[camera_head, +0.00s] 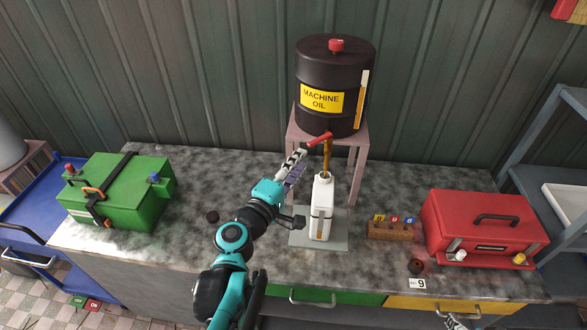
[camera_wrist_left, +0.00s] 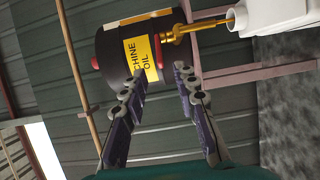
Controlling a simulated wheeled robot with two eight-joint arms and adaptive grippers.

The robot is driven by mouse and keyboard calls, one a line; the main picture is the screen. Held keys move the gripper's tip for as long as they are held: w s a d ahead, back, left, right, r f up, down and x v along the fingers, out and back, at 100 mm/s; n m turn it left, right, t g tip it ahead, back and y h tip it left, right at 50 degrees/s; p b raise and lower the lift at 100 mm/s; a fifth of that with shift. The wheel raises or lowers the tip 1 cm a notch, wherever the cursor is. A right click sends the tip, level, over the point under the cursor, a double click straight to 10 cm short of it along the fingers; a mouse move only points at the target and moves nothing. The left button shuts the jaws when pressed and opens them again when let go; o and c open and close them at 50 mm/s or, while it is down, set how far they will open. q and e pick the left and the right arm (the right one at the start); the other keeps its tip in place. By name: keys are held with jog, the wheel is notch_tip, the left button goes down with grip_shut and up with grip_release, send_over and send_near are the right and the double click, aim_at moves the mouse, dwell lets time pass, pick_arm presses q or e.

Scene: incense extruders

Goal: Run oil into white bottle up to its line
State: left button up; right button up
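The white bottle (camera_head: 322,210) stands upright on a grey plate (camera_head: 338,238), its mouth under the brass tap (camera_head: 328,150). The tap also shows in the left wrist view (camera_wrist_left: 195,27), close to the bottle mouth. A brown-gold streak runs from tap to mouth; I cannot tell spout from oil. A narrow strip marks the bottle's front; its line and level are unreadable. The tap's red handle (camera_head: 319,139) points left. My left gripper (camera_head: 297,157) is open and empty, fingertips just short of the handle. My right gripper (camera_head: 456,322) barely shows at the bottom edge.
The black oil drum (camera_head: 311,75), with a part-orange level strip, sits on a pinkish stand (camera_head: 361,160). A green box (camera_head: 120,195) is left; a red case (camera_head: 475,225) and a wooden block with coloured tags (camera_head: 390,231) are right. The counter left of the stand is mostly clear.

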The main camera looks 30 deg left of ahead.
pick_arm(q)
jog(key=shift+s+d, duration=0.1)
jog(key=shift+s, duration=0.95)
dwell(1.9)
